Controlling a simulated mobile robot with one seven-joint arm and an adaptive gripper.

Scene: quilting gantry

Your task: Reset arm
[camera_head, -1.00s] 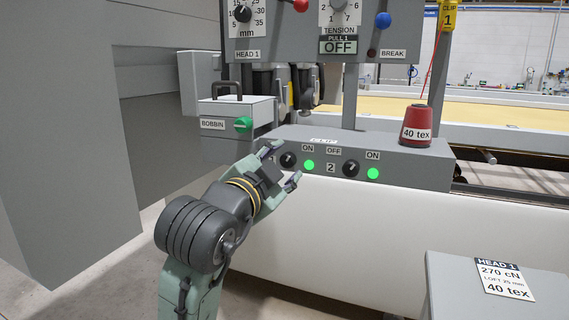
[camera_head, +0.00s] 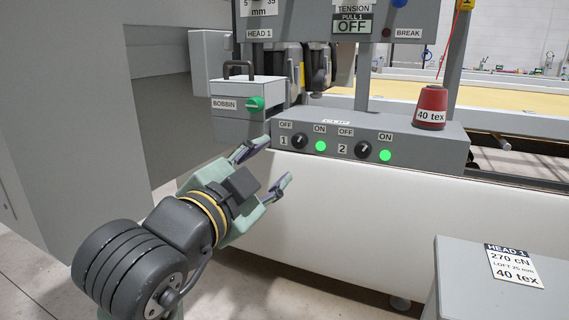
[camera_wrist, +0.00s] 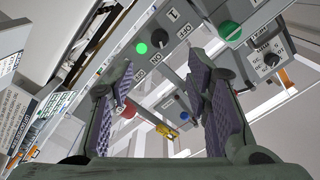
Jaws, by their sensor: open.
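My gripper (camera_head: 270,167) is open and empty in the head view. It is in front of the white lower body of the machine, below and left of the switch panel (camera_head: 400,137), with a gap between them. In the wrist view my gripper (camera_wrist: 160,100) shows two spread fingers with purple pads and nothing between them. The panel carries knob 1 (camera_head: 300,142) and knob 2 (camera_head: 363,150), each with a lit green lamp beside it.
The bobbin box (camera_head: 245,104) with a green knob stands above the gripper. A red thread cone (camera_head: 432,107) marked 40 tex sits on the panel's right end. A grey stand (camera_head: 470,285) with a HEAD 1 card (camera_head: 514,266) is at lower right. A grey cabinet wall (camera_head: 75,110) rises at left.

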